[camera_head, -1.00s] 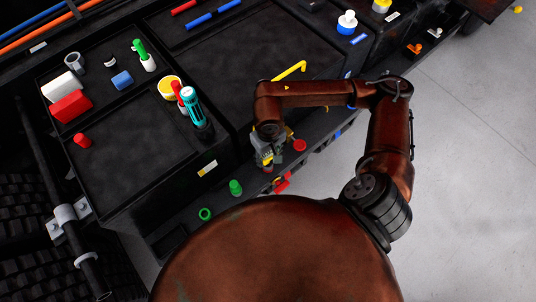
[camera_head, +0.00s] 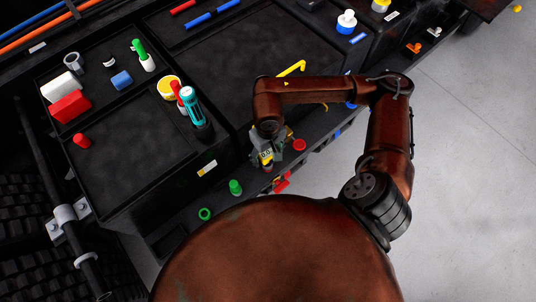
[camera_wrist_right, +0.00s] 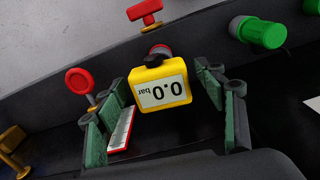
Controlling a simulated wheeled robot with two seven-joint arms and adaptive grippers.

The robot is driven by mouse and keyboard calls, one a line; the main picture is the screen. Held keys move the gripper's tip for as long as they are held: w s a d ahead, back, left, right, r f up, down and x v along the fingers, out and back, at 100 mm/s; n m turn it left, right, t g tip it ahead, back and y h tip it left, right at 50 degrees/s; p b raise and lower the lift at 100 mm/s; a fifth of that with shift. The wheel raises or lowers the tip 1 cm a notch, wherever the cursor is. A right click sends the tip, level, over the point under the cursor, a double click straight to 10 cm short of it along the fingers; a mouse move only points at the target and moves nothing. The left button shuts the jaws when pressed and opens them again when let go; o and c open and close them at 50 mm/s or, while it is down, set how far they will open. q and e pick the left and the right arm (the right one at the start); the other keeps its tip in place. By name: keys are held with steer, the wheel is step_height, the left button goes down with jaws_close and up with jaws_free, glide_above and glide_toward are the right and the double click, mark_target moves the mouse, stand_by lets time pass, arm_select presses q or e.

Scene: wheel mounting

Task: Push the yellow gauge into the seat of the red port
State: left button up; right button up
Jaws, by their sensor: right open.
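The yellow gauge (camera_wrist_right: 160,85) is a small box with a black knob, and its display reads "0.0 bar" upside down in the right wrist view. It also shows in the head view (camera_head: 266,158) at the front ledge. The red port (camera_wrist_right: 160,50) shows as a small red ring just behind the gauge's knob end. The gauge lines up with it, but the joint is mostly hidden and I cannot tell how deep it sits. My right gripper (camera_head: 268,153) is open, with its green-padded fingers on either side of the gauge and gaps beside it. My left gripper is out of view.
A red round knob (camera_wrist_right: 80,82) stands close beside one finger. A red T-handle (camera_wrist_right: 145,12) is beyond the port. A green cap (camera_wrist_right: 262,32) lies to the right. On the bench, a teal-topped tool (camera_head: 192,108) stands by the black tray.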

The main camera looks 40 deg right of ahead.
step_height(320, 180, up, 11)
steer(key=shift+f, duration=0.15)
stand_by(0.6)
